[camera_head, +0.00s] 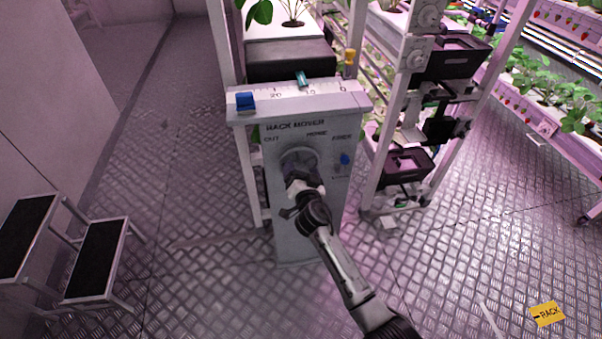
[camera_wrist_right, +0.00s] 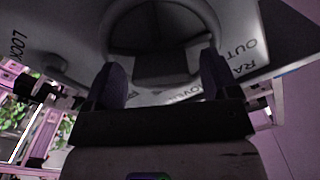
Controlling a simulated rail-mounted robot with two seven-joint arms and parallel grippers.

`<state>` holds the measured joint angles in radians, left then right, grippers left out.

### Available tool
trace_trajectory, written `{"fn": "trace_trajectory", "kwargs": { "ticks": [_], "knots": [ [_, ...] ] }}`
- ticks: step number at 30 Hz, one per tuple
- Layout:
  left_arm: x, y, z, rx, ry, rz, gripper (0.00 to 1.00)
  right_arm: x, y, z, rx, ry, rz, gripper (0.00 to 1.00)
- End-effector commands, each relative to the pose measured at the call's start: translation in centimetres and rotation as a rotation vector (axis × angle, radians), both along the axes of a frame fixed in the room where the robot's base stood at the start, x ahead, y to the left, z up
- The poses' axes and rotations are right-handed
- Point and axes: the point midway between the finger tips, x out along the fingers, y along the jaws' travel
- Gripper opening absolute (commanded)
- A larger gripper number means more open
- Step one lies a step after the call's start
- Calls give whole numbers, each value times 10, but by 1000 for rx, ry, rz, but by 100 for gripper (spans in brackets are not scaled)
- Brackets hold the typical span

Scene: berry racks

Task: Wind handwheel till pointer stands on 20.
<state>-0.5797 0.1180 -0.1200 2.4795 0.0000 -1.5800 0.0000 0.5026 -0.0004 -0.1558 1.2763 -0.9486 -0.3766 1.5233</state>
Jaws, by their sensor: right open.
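The grey rack mover box (camera_head: 310,235) stands in the middle of the head view. Its top carries a white scale (camera_head: 325,92) marked 20, 10 and 0 from left to right. A teal pointer (camera_head: 302,79) stands close to 10, slightly on the 20 side. The round grey handwheel (camera_head: 298,156) is on the front face, partly hidden by my right gripper (camera_head: 294,190). In the right wrist view, the open fingers (camera_wrist_right: 162,82) point at the handwheel (camera_wrist_right: 158,18), apart from each other. Whether they touch it I cannot tell. My left gripper is not in view.
A blue block (camera_head: 245,101) sits at the scale's left end. A small blue knob (camera_head: 345,158) is right of the handwheel. A step stool (camera_head: 100,262) stands at left. Plant racks (camera_head: 372,110) rise behind and right. A yellow tag (camera_head: 547,313) lies on the open floor.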

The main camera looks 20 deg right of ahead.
Motion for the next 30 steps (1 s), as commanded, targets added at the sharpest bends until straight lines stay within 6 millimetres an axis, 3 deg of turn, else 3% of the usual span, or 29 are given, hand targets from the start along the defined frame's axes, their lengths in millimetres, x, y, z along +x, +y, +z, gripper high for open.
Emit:
{"fn": "trace_trajectory", "kwargs": {
  "ticks": [13,28,30],
  "knots": [
    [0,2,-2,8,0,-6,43,5,-1,0,0,0,0,80],
    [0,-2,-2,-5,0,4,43,5,-1,0,0,0,0,32],
    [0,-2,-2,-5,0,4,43,5,-1,0,-1,0,0,32]
  ]
}}
